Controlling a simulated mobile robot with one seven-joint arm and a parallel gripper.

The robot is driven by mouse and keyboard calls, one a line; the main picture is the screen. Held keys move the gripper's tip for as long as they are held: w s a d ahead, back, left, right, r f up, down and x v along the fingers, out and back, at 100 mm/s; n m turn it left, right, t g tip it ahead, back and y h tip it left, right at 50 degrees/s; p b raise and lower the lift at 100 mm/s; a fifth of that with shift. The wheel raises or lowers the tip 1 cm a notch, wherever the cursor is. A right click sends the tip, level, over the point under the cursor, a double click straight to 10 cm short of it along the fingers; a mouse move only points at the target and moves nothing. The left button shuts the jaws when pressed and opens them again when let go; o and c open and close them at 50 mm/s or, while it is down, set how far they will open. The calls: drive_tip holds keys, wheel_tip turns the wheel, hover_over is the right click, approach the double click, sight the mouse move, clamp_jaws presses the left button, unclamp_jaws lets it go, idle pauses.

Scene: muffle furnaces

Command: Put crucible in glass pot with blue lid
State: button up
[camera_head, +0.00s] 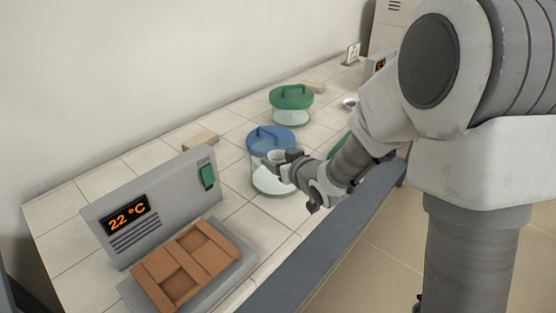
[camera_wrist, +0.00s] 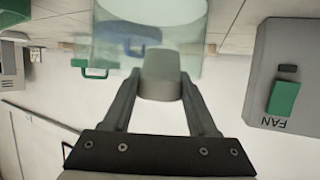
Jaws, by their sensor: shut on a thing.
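My gripper (camera_head: 284,163) is shut on a small grey crucible (camera_wrist: 162,76), also seen between the fingertips in the head view (camera_head: 272,156). The clear glass pot (camera_head: 270,183) stands on the tiled bench beside my gripper and also fills the top middle of the upside-down wrist view (camera_wrist: 190,30). Its rim looks uncovered. The crucible is near rim height; I cannot tell whether it is over the opening or just in front. The blue lid (camera_head: 262,140) appears to lie on the bench behind the pot; its handle shows through the glass (camera_wrist: 128,48).
A grey furnace panel (camera_head: 160,205) reading 22 °C, with a brown brick block (camera_head: 187,265), stands at front left. A green-lidded glass pot (camera_head: 292,113) stands farther back. Small tan blocks (camera_head: 200,137) lie near the wall. The bench's front edge runs below my arm.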

drive_tip(key=shift+f+b, duration=0.3)
drive_tip(key=shift+f, duration=0.05)
drive_tip(key=o, duration=1.1)
drive_tip(key=shift+o, duration=1.2)
drive_tip(key=shift+f, duration=0.1)
drive_tip(key=shift+s, duration=0.1)
